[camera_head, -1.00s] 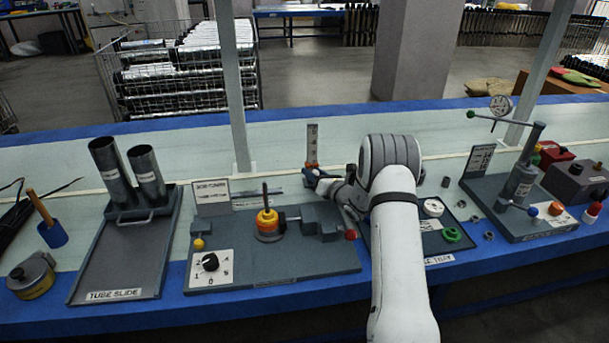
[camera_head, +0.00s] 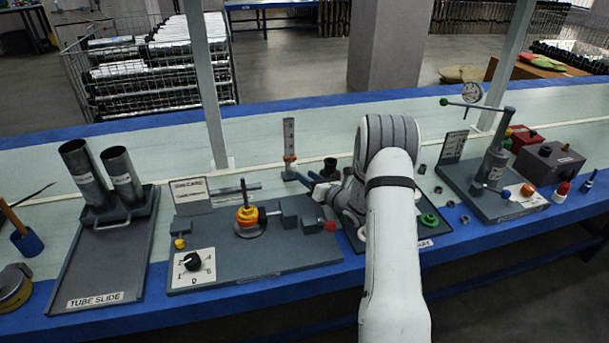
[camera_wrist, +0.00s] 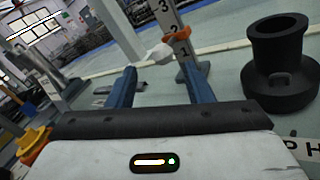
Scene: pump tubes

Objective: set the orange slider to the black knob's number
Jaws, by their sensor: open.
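The orange slider (camera_head: 290,157) sits low on an upright grey scale (camera_head: 289,136) behind the knob board. My gripper (camera_wrist: 158,70) is open, with blue fingers and nothing visibly held. Its right fingertip is close to the scale's lower part; contact cannot be told.
A black flanged cylinder (camera_wrist: 283,65) stands right of my gripper. The knob board (camera_head: 255,262) carries an orange-yellow ring stack (camera_head: 247,215) and grey blocks. A tube slide (camera_head: 100,255) is at left, a press station (camera_head: 495,180) at right. The bench behind the scale is mostly clear.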

